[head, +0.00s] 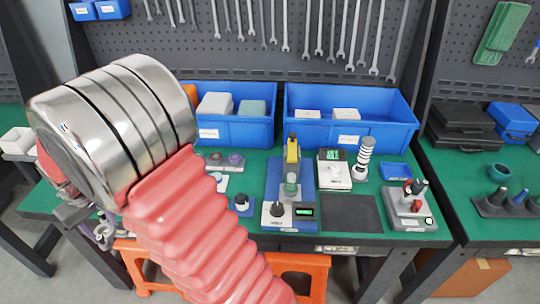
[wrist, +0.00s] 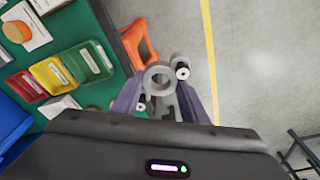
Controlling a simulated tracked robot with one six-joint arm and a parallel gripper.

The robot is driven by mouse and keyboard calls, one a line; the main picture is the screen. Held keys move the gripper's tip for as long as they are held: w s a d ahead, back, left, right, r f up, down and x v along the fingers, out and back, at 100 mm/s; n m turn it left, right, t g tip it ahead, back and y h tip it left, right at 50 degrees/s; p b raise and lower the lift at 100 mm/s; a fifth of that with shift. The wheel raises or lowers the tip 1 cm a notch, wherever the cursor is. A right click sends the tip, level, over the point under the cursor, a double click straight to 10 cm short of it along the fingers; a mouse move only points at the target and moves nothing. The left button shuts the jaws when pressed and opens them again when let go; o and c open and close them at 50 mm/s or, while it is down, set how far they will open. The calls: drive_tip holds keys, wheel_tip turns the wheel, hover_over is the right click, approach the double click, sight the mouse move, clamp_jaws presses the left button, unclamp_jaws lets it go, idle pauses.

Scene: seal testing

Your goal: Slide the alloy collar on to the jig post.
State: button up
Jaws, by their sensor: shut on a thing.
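In the wrist view, my gripper (wrist: 161,90) is shut on the alloy collar (wrist: 147,80), a grey ring with an open hole facing the camera. The collar is over the floor, beside the bench edge. In the head view, my gripper (head: 104,234) shows only in part at the lower left, partly hidden by my red-sleeved arm. The collar cannot be made out there. On the bench, a small blue base with a dark upright knob (head: 241,203) stands left of a blue press-like device (head: 290,190). I cannot tell for certain which upright is the jig post.
Two blue bins (head: 350,108) stand at the back of the green bench. A banded column (head: 363,158), a white meter (head: 334,170), a dark mat (head: 350,213) and a grey switch box (head: 410,210) are at the right. An orange stool (head: 310,268) is below the front edge.

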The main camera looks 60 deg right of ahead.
drive_tip(key=shift+d, duration=0.2)
drive_tip(key=s+d+r+m, duration=0.2)
drive_tip(key=s+d+m, duration=0.15)
drive_tip(key=d, duration=0.55)
drive_tip(key=s+d+r+m+h, duration=0.15)
drive_tip(key=s+d, duration=0.25)
drive_tip(key=d, duration=0.6)
drive_tip(key=s+d+r+m+y, duration=0.1)
drive_tip(key=s+d+m, duration=0.3)
drive_tip(key=d, duration=0.5)
drive_tip(key=s+d+r+m, duration=0.1)
drive_tip(key=s+d+m, duration=0.1)
drive_tip(key=s+d, duration=0.3)
drive_tip(key=s+d+r+m+g+h, duration=0.1)
drive_tip(key=s+d, duration=0.4)
drive_tip(key=s, duration=0.5)
drive_tip(key=s+d+r+m, duration=0.2)
drive_tip(key=s+d+m, duration=0.3)
drive_tip(key=s, duration=0.3)
drive_tip(key=shift+s+d+r+g, duration=0.1)
drive_tip(key=shift+r+g, duration=0.2)
drive_tip(key=shift+r, duration=0.05)
drive_tip(key=shift+f, duration=0.1)
drive_tip(key=shift+f, duration=2.15)
